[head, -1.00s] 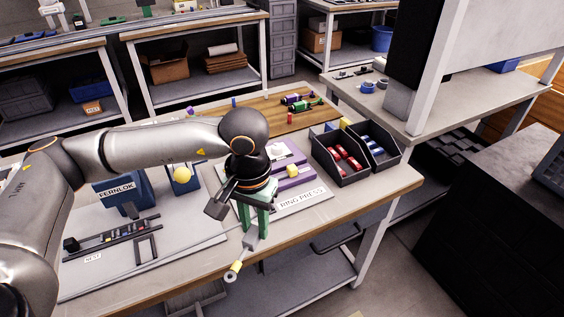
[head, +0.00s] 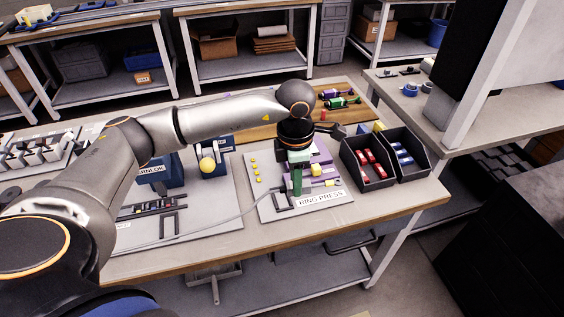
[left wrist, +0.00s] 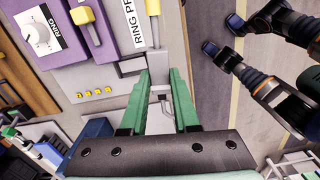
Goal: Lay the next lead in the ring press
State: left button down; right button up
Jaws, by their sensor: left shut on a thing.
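My left gripper (head: 298,185), with green fingers, is shut on a lead over the front of the ring press board (head: 268,203). The lead's pale end (head: 326,184) points right, and its grey cable (head: 225,222) trails left over the bench. In the left wrist view my left gripper (left wrist: 163,80) has the lead (left wrist: 152,33) between its fingers, with a yellow band near the top edge. The purple ring press (head: 322,157) with a yellow block (head: 316,170) stands just behind the gripper; it also shows in the left wrist view (left wrist: 92,42). My right gripper is not seen.
Several small yellow pieces (head: 256,168) sit at the board's left. Black bins (head: 376,184) of red and blue parts stand to the right. A blue press (head: 216,162) is to the left. A wooden mat (head: 268,130) with purple and green tools lies behind.

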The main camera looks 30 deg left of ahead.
pick_arm(q)
jog(key=w+a+f+n, duration=0.1)
jog(key=f+n, duration=0.1)
jog(key=n, duration=0.4)
jog(key=w+a+f+n+b, duration=0.1)
jog(key=a+f+n, duration=0.1)
jog(key=n, duration=0.5)
jog(key=a+f+n+b, duration=0.1)
jog(key=a+f+n, duration=0.1)
jog(key=f+n, duration=0.2)
jog(key=shift+w+a+f+n, duration=0.1)
jog(key=shift+w+a+n, duration=0.1)
jog(key=shift+n, duration=0.4)
jog(key=shift+w+a+f+n, duration=0.1)
jog(key=shift+w+n, duration=0.1)
jog(key=shift+n, duration=0.4)
jog(key=shift+d+f, duration=0.1)
jog(key=shift+f, duration=0.3)
jog(key=shift+f+b, duration=0.6)
jog(key=shift+b, duration=0.05)
jog(key=c, duration=0.6)
grip_release()
notch_tip(320, 180, up, 13)
jog(key=shift+f, duration=0.2)
